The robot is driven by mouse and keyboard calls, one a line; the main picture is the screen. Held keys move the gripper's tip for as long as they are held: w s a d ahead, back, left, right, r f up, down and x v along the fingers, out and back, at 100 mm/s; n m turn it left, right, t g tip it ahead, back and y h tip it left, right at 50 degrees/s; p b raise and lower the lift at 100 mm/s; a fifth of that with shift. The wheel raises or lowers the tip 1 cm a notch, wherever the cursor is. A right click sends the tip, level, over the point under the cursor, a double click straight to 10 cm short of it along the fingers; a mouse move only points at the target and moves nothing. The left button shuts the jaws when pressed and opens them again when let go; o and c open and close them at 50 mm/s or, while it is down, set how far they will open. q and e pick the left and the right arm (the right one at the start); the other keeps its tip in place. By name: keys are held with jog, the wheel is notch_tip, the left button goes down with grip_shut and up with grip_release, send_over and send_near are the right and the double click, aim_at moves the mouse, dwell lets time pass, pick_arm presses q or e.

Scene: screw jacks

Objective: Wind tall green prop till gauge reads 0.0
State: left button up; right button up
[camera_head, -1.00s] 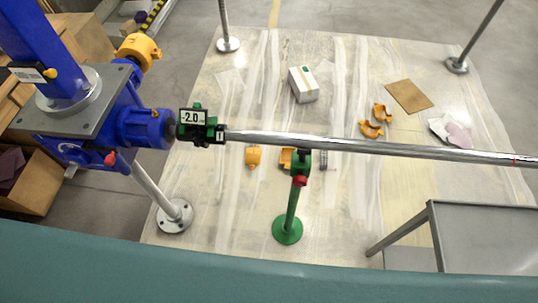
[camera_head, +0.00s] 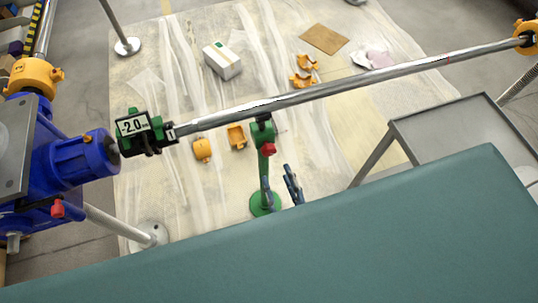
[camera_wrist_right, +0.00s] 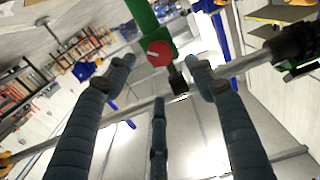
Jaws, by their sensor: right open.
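The tall green prop (camera_head: 264,170) stands upright under the long steel pipe (camera_head: 330,87). It has a red knob (camera_head: 268,150) near its top and a round green base on the floor sheet. The gauge (camera_head: 132,126), in a green and black clamp at the pipe's left end, reads -2.0. My right gripper (camera_head: 283,172) is low beside the prop's post, its dark blue fingers partly overlapping it. In the right wrist view my gripper (camera_wrist_right: 160,62) is open, and the green prop and red knob (camera_wrist_right: 159,53) show between its fingertips. I cannot tell whether they touch. My left gripper is out of view.
A blue machine (camera_head: 75,160) with a yellow fitting stands at the left. A grey table (camera_head: 450,130) is at the right, and a teal surface (camera_head: 380,230) fills the front. A white box (camera_head: 222,61) and several orange clamps lie on the sheet.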

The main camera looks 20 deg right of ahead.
aim_at(270, 153)
jog(key=w, duration=0.4)
jog(key=shift+a+r, duration=0.1)
jog(key=shift+r, duration=0.05)
jog(key=w, duration=0.3)
jog(key=shift+w+a+p, duration=0.1)
jog(key=shift+w+p, duration=0.1)
jog(key=shift+p, duration=0.2)
jog(key=shift+w, duration=0.45)
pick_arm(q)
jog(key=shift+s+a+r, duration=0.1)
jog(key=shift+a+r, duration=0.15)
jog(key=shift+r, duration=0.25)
pick_arm(e)
jog(key=c, duration=1.1)
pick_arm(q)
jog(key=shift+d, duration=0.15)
